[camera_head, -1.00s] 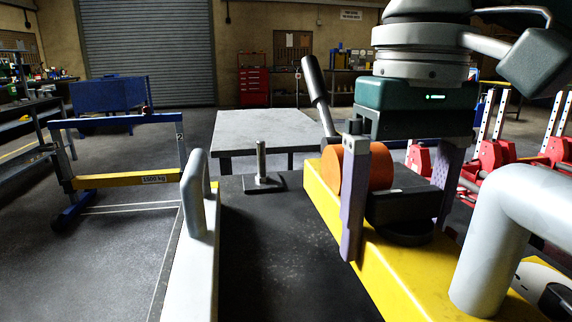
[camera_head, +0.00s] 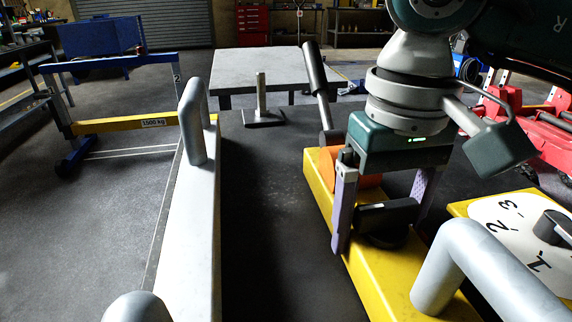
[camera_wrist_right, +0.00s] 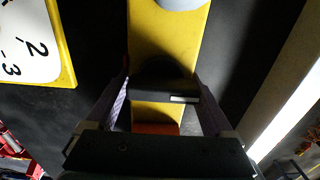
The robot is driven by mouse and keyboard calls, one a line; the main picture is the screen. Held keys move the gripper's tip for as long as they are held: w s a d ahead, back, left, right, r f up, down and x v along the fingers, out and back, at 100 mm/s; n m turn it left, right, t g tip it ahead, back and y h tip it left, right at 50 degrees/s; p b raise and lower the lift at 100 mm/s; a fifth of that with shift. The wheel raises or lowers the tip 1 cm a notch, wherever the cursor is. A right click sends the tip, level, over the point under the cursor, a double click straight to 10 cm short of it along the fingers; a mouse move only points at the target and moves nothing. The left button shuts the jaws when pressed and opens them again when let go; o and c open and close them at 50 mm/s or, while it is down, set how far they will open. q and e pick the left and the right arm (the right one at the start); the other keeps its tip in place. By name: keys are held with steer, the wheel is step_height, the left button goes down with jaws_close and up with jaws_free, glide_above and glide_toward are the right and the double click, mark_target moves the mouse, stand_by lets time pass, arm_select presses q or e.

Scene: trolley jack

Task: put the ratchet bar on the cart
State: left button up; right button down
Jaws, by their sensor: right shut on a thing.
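My right gripper (camera_head: 383,212) points down over a yellow beam (camera_head: 400,285), with its two purple-grey fingers on either side of a black block (camera_head: 388,216) and shut on it. In the right wrist view the block (camera_wrist_right: 165,92) lies across the yellow beam between the fingers. I cannot tell whether this block is part of the ratchet bar. An orange round part (camera_head: 368,182) sits just behind the gripper. A steel lever with a dark grip (camera_head: 316,70) rises behind it. A grey-topped table (camera_head: 262,65), possibly the cart, stands farther back. My left gripper is not in view.
An upright post (camera_head: 261,95) on a black plate stands left of the beam. A pale rail (camera_head: 190,230) with a grey loop handle (camera_head: 193,120) runs along the left. A numbered dial (camera_head: 515,235) is at the right. Black surface between rail and beam is clear.

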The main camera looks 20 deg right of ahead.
jaws_free()
steer(key=shift+r, duration=0.1)
step_height(320, 180, up, 12)
steer(key=shift+p, duration=0.4)
stand_by(0.4)
